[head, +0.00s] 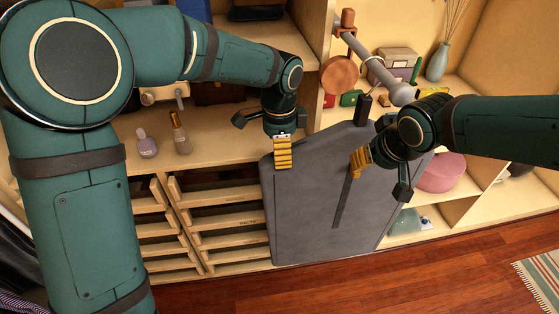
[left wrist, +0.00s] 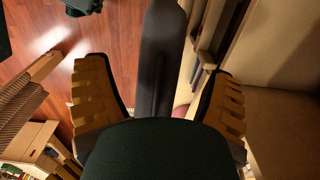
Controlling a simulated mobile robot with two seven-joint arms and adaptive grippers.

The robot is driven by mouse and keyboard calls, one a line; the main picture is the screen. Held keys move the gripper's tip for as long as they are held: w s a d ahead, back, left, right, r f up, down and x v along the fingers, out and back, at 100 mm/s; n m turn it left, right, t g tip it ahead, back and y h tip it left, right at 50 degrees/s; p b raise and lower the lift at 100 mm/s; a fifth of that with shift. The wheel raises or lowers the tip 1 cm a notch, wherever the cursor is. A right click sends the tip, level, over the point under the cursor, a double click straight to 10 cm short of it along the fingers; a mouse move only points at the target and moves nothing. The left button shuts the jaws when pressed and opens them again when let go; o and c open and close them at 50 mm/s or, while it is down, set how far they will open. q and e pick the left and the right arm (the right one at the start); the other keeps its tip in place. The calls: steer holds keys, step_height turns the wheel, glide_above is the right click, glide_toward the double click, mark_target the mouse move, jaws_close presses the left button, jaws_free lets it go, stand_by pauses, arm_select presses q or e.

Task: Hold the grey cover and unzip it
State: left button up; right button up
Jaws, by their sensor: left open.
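The grey cover (head: 310,205) hangs upright in front of the shelving, with a dark zip line (head: 342,203) running down its front. In the left wrist view the cover (left wrist: 163,45) shows edge-on between the fingers. My left gripper (head: 283,153) is at the cover's upper left edge. Its yellow fingers are open, one on each side of the edge, with gaps visible. My right gripper (head: 359,162) is at the upper end of the zip line, its yellow fingertips close to the cover's front. The zip pull is hidden, and whether those fingers are closed on it is unclear.
A rail (head: 372,62) projects above the cover. Slatted wooden drawers (head: 225,220) stand left of it, below a shelf with bottles (head: 147,144). A pink pouf (head: 442,172) sits in a right cubby. The wooden floor (head: 440,270) in front is clear, with a striped rug (head: 540,280) at right.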

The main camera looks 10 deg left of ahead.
arm_select(q)
steer(key=shift+f, duration=2.25)
steer(key=c, duration=1.4)
